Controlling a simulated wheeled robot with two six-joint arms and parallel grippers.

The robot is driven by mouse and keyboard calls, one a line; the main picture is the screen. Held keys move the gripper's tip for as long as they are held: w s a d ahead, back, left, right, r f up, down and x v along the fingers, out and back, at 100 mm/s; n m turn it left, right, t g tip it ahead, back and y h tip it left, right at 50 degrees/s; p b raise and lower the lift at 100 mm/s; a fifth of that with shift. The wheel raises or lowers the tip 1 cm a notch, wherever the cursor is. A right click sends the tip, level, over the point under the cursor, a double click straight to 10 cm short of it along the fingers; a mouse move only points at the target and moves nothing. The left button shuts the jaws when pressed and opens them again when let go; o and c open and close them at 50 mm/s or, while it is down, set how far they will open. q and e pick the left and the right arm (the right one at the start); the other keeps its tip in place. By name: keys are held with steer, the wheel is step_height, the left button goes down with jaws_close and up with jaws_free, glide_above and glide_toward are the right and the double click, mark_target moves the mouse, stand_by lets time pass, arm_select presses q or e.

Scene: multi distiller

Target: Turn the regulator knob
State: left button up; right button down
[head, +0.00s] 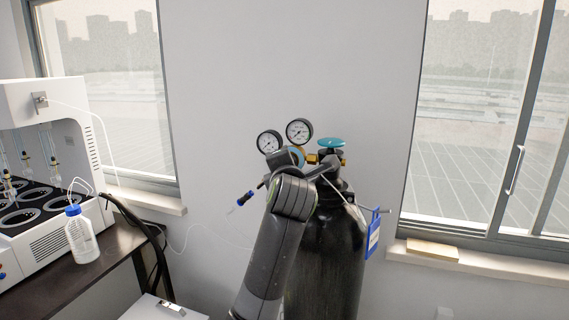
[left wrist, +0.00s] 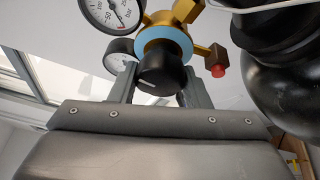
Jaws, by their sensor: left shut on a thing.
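The black regulator knob (left wrist: 162,74) has a white mark on its face and sits in front of a light blue ring (left wrist: 176,38) on the brass regulator (left wrist: 183,14). My left gripper (left wrist: 160,86) has one finger on each side of the knob and is shut on it. In the head view my left gripper (head: 279,160) is up against the regulator, and it hides the knob. Two round gauges (head: 299,131) (head: 269,142) stand above it. My right gripper is not in view.
The regulator is on a black gas cylinder (head: 330,250) with a teal valve wheel (head: 331,143) and a blue tag (head: 373,238). At left, a white distiller (head: 50,240) and a blue-capped bottle (head: 82,236) stand on a dark table (head: 60,290).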

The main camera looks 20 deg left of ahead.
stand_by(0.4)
arm_select(q)
steer(key=o, duration=1)
steer(key=b+v, duration=0.7)
steer(key=v, duration=1)
steer(key=shift+s, duration=0.25)
